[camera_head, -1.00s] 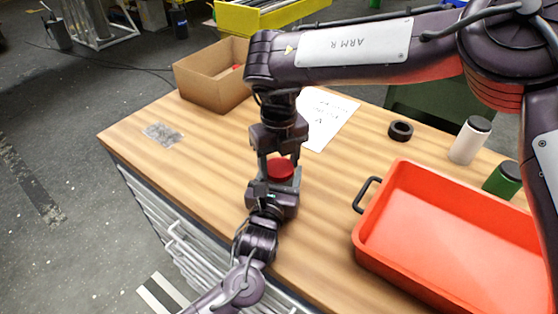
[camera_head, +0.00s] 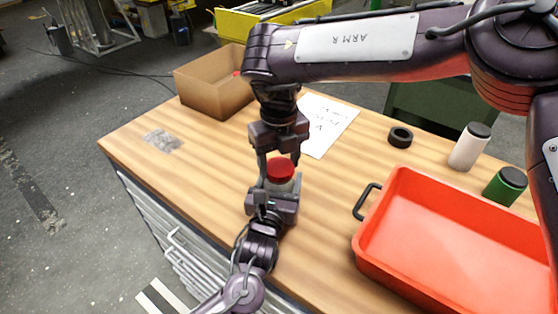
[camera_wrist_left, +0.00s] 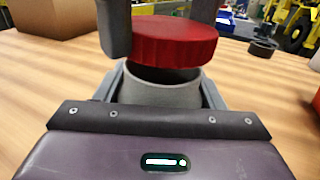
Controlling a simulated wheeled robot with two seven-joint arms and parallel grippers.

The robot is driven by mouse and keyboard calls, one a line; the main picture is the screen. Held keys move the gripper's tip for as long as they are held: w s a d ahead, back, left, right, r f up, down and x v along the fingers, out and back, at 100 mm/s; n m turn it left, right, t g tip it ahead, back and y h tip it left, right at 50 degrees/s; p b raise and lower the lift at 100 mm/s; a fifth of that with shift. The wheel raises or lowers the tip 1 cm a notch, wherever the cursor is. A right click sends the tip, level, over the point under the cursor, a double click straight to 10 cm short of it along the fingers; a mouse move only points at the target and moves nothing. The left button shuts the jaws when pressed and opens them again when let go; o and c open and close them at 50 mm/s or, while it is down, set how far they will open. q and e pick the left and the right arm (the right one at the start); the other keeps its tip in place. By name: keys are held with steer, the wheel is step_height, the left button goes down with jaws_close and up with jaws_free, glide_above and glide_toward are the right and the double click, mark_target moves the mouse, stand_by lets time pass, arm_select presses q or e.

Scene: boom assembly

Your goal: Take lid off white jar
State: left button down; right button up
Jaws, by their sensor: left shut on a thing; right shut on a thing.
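The white jar (camera_head: 279,186) stands near the middle of the wooden table. In the left wrist view its pale body (camera_wrist_left: 160,92) shows an open, dark mouth. My left gripper (camera_head: 274,190) is shut around the jar's body from the near side. The red lid (camera_head: 280,168) is just above the jar; in the left wrist view the lid (camera_wrist_left: 174,42) hangs over the mouth with a small gap at the front. My right gripper (camera_head: 279,160) comes down from above and is shut on the lid's sides.
A red tray (camera_head: 378,228) with a black handle fills the right front. A black ring (camera_head: 400,137), a white container (camera_head: 467,150) with a dark cap and a green one (camera_head: 503,190) stand behind it. A cardboard box (camera_head: 205,92) and a paper sheet (camera_head: 335,115) lie at the back.

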mark_target(279, 166)
steer(key=shift+r, duration=2)
arm_select(q)
steer(key=shift+c, duration=1.3)
jaws_free()
steer(key=shift+s, duration=0.1)
